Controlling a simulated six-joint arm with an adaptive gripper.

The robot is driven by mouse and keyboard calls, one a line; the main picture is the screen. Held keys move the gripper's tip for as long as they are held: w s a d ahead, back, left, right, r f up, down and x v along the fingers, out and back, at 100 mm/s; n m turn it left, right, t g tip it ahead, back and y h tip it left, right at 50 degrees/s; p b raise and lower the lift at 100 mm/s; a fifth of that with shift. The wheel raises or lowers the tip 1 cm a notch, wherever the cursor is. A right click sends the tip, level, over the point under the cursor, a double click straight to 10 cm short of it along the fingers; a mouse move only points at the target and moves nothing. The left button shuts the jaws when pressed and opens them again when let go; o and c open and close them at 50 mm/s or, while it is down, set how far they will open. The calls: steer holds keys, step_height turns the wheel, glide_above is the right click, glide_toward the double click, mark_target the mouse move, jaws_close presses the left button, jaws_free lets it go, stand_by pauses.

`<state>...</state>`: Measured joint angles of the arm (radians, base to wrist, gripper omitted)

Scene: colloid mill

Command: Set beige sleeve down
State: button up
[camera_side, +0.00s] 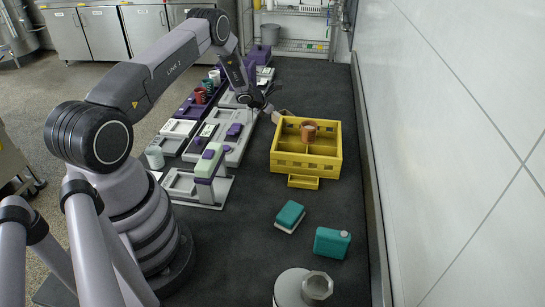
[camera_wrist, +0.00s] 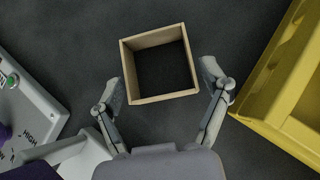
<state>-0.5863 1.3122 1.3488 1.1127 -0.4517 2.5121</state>
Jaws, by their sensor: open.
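The beige sleeve (camera_wrist: 160,98) is a square, open-ended frame with thin walls; the dark mat shows through it in the wrist view. It appears to rest on the mat, turned slightly. My gripper (camera_wrist: 163,80) is open, with one finger to the left and one to the right of the sleeve's near part. A small gap shows beside each finger. In the side view the sleeve (camera_side: 279,115) is a small beige shape, partly hidden by my gripper (camera_side: 267,106).
A yellow crate (camera_side: 308,166) holding a brown cup (camera_side: 308,131) stands to the right. Grey and white machine panels (camera_side: 231,147) lie to the left. Dark mat (camera_side: 318,88) is clear beyond the crate.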

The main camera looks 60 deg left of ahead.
steer(key=v, duration=0.5)
steer(key=d+r+n+y, duration=0.15)
steer(key=r+n, duration=0.25)
steer(key=r, duration=0.7)
steer(key=d+r+n+y, duration=0.15)
steer(key=r+n, duration=0.25)
steer(key=r, duration=0.7)
steer(key=s+d+r+n+g+y, duration=0.1)
steer(key=s+d+r+n, duration=0.9)
steer(key=r, duration=0.3)
steer(key=s+d+n+h, duration=0.1)
steer(key=s+d+n, duration=0.4)
steer(key=s, duration=0.4)
steer(key=s+d+r+n+g+h, duration=0.1)
steer(key=s+d+n, duration=0.4)
steer(key=s+n, duration=0.2)
steer(key=s+d+n+g+h, duration=0.1)
steer(key=s+d+n, duration=0.4)
steer(key=s, duration=0.6)
steer(key=shift+s+d+r+n+h, duration=0.2)
steer(key=shift+s+r+n+h, duration=0.15)
steer(key=shift+n+h, duration=0.15)
